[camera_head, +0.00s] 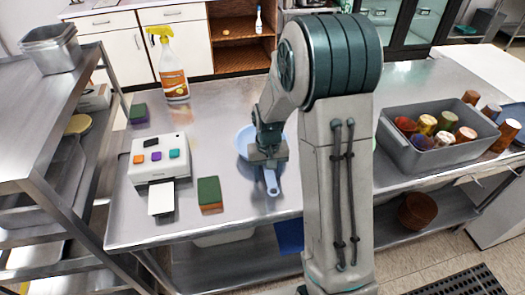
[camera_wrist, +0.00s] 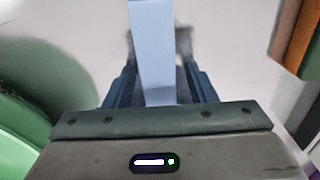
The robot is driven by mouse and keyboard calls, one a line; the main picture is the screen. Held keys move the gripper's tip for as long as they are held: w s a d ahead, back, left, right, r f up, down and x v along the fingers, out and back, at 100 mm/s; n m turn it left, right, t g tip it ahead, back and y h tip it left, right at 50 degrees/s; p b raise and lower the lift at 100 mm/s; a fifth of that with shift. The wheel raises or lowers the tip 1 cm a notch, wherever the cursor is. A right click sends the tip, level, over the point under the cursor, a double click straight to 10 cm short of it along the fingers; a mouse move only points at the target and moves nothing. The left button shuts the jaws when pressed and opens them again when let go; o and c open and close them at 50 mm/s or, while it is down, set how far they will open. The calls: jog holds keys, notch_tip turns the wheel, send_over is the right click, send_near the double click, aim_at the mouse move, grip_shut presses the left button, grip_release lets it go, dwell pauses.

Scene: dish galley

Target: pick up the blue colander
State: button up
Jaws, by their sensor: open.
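The blue colander (camera_head: 244,141) rests on the steel table, its bowl partly hidden behind my arm. Its light-blue handle (camera_head: 271,183) points toward the table's front edge. My gripper (camera_head: 268,160) is low over the place where the handle meets the bowl. In the wrist view the handle (camera_wrist: 153,50) runs up the picture between the open fingers of my gripper (camera_wrist: 158,92). I cannot tell whether either finger touches it.
A green and orange sponge (camera_head: 209,194) lies left of the handle, with a white button device (camera_head: 158,160) beyond it. A spray bottle (camera_head: 173,70) stands behind. A grey bin (camera_head: 398,150) with several cups is at right. Something green (camera_wrist: 30,85) fills the wrist view's left.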

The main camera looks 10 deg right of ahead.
jog(key=c, duration=1.1)
jog(key=shift+r, duration=0.15)
